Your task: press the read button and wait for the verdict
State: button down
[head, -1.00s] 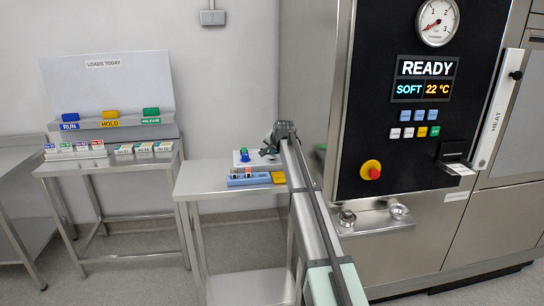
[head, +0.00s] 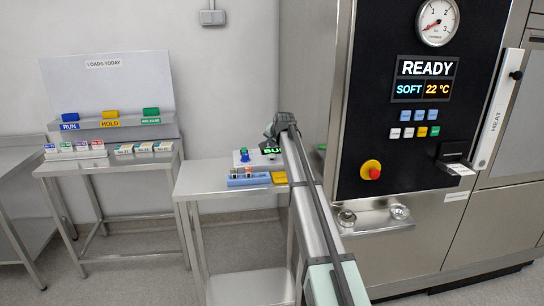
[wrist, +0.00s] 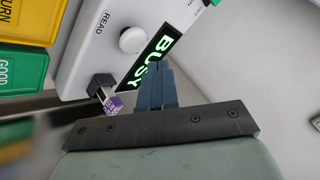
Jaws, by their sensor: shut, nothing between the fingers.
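The reader is a pale grey box (wrist: 85,50) with a round white button (wrist: 132,40) marked READ. Its dark display (wrist: 153,62) shows BUSY in green. A small purple-and-white labelled piece (wrist: 114,104) sits at a dark slot on the reader's near edge. My gripper (wrist: 159,68) is shut and empty, its fingertips over the display's edge beside the button; I cannot tell whether they touch the reader. In the head view the reader (head: 240,164) stands on the small steel table, partly hidden by my arm, with part of the lit display (head: 271,151) showing.
A yellow bin (wrist: 25,20) and a green GOOD bin (wrist: 22,72) lie beside the reader. A blue tray (head: 248,180) sits in front of it on the steel table (head: 205,183). The machine panel (head: 395,165) at right reads READY, SOFT, 22 °C.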

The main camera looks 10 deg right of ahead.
aim_at(273, 156)
jog(key=shift+r, duration=1.8)
